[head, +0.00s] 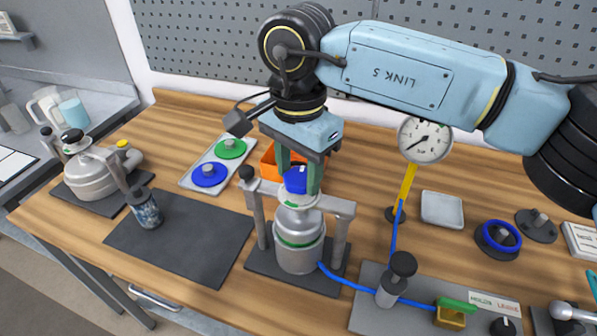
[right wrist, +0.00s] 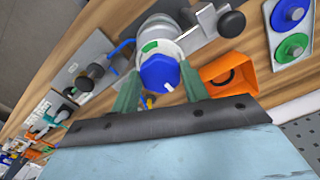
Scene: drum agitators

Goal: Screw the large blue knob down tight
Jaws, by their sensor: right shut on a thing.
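The large blue knob (head: 296,180) sits on top of a metal drum (head: 299,247) held in a clamp frame at the middle of the bench. It shows as a blue cap with a white mark at its edge in the right wrist view (right wrist: 160,73). My right gripper (head: 299,186) points down over the drum with its two green fingers on either side of the knob. It is shut on the knob. The fingers hide part of the knob's sides in the head view. My left gripper is in neither view.
An orange bin (head: 268,165) stands just behind the drum. A tray (head: 191,178) with green and blue discs lies to the left. A pressure gauge (head: 425,139) on a yellow stand is at the right. A blue hose (head: 345,284) runs from the drum. The dark mat (head: 185,245) is partly clear.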

